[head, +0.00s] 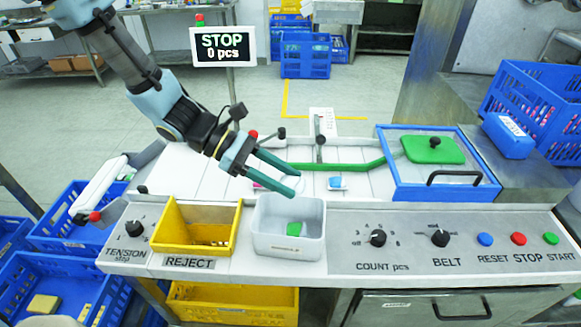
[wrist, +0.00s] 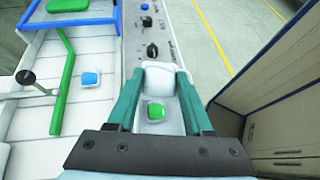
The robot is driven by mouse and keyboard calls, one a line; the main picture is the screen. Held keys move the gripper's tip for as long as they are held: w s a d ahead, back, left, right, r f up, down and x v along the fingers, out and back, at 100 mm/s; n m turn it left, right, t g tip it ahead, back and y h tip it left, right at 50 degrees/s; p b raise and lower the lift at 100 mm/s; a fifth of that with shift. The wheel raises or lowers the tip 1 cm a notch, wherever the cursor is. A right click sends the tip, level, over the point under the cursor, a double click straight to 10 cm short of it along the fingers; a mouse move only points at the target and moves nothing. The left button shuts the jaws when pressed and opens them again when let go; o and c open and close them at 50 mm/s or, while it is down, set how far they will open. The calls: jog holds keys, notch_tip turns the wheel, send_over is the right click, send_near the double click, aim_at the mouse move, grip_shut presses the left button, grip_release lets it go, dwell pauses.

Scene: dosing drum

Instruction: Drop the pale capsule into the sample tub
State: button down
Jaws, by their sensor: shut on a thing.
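My gripper (head: 294,183) hangs over the back part of the white sample tub (head: 288,243), fingers spread wide and pointing right. In the wrist view my gripper (wrist: 157,82) is closed on a pale, rounded thing (wrist: 158,72) between the fingertips, which looks like the pale capsule. White surfaces behind it make its outline hard to tell, and I cannot pick it out clearly in the head view. A green piece (head: 295,229) lies inside the tub; it also shows between the fingers in the wrist view (wrist: 156,111).
The yellow reject bin (head: 188,247) stands left of the tub, and a panel with knobs (head: 378,238) lies right. A blue piece (head: 336,182) and a pink piece (head: 258,186) lie on the white deck behind. A green guide bar (head: 345,167) and blue-framed cover (head: 440,192) are beyond.

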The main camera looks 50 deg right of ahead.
notch_tip(320, 180, down, 6)
jog(key=b, duration=0.4)
jog(key=shift+b, duration=0.35)
jog(key=shift+c, duration=1.1)
grip_release()
jog(key=b+v, duration=0.2)
jog(key=v, duration=0.8)
jog(key=shift+w+r+b, duration=0.15)
jog(key=shift+w+b, duration=0.2)
jog(key=shift+a, duration=0.15)
